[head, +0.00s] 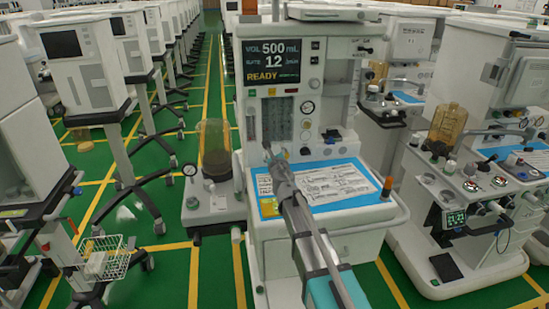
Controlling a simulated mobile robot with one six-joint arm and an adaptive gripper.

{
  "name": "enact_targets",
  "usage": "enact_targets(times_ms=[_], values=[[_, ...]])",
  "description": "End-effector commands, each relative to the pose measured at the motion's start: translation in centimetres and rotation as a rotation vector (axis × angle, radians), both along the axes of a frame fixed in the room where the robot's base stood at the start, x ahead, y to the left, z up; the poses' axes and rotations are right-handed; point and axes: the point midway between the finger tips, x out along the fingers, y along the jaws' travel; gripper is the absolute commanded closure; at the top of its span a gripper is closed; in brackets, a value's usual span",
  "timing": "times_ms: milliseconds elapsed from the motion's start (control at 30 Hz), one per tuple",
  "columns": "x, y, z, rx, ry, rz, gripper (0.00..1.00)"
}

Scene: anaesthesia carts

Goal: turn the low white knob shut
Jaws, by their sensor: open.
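The anaesthesia cart (348,46) stands in the middle of the head view, with a lit screen, flow tubes and a front panel. My arm reaches up from the bottom over the worktop. My gripper (268,148) is open, small in the picture, in front of the lower panel, left of the pale knob. Its wrist may hide other low knobs. I see no contact.
A blue-edged printed sheet (354,188) lies on the worktop under my arm. An orange knob (388,184) stands at its right corner. A dark-filled canister (214,150) stands left of the cart. Another cart (455,225) is close on the right.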

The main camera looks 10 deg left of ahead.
Motion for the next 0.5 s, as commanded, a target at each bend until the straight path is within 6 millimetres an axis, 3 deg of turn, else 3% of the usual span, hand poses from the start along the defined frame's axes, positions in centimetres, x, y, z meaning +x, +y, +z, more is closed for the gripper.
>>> enact_targets(times_ms=[500], values=[[0.2, -0.62, -0.5, 0.001, 0.001, -0.008, 0.18]])
